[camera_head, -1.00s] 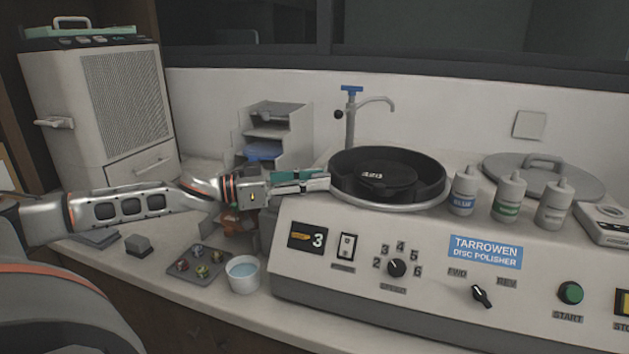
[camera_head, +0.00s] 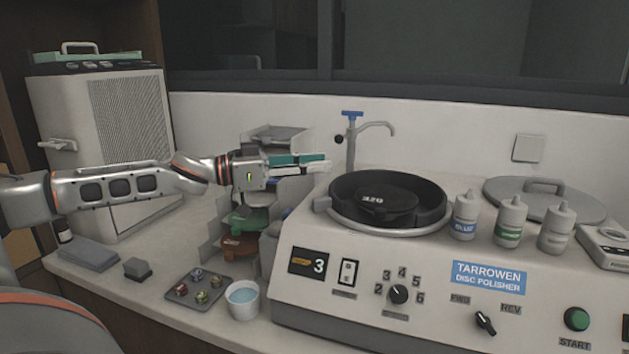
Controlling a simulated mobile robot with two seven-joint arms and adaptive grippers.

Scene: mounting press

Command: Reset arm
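My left arm comes in from the left, and my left gripper (camera_head: 322,164) points right, in the air in front of the stacked tray rack and left of the polisher bowl (camera_head: 335,213). Its two fingers, one with a green part, lie close to each other, seen from the side. Whether they are open, shut or hold something thin cannot be told. The gripper appears apart from the bowl and the tap (camera_head: 352,140). My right gripper is not in the view.
The disc polisher (camera_head: 420,275) fills the right, with several bottles (camera_head: 508,224) and a lid (camera_head: 560,203) on top. In front of the rack (camera_head: 283,136) stand a sample tray (camera_head: 177,303) and a white cup (camera_head: 242,312). A press-like cabinet (camera_head: 60,120) stands at the left.

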